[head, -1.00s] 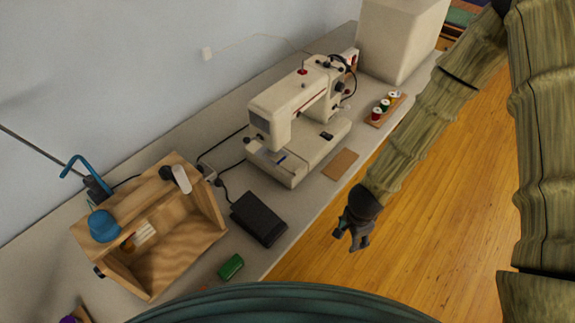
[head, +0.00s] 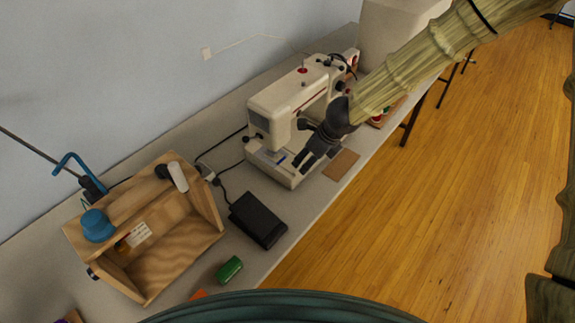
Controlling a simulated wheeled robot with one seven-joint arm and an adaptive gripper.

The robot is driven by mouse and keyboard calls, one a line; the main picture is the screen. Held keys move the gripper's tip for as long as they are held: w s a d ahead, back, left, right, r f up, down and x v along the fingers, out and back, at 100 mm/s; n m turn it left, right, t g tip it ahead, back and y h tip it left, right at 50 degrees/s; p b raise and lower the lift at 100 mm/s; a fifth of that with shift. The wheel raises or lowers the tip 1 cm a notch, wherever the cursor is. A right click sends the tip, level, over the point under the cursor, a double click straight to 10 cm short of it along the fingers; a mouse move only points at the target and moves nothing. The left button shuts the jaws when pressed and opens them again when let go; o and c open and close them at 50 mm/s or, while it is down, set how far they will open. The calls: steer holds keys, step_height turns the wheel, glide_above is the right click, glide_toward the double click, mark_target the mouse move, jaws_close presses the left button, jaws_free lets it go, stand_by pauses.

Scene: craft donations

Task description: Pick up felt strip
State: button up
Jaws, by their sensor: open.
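I cannot tell for sure which thing is the felt strip. A flat brown rectangle (head: 341,164) lies on the table near its front edge, beside the sewing machine (head: 292,105). A small orange piece (head: 199,295) lies at the bottom, partly cut off by my body. A green roll-like piece (head: 229,269) lies just above it. My gripper (head: 308,155) is open with nothing seen between its fingers. It is in front of the sewing machine's bed in the picture, up and left of the brown rectangle; its height above the table is unclear.
A wooden box (head: 165,265) with a blue-topped item (head: 97,225) stands at left. A black foot pedal (head: 258,219) sits between box and machine. A thread-spool rack (head: 377,121) is partly hidden behind my arm. A pale box-like cover (head: 395,30) stands at the back.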

steer(key=shift+x, duration=3.4)
steer(key=shift+d, duration=0.1)
steer(key=c, duration=0.8)
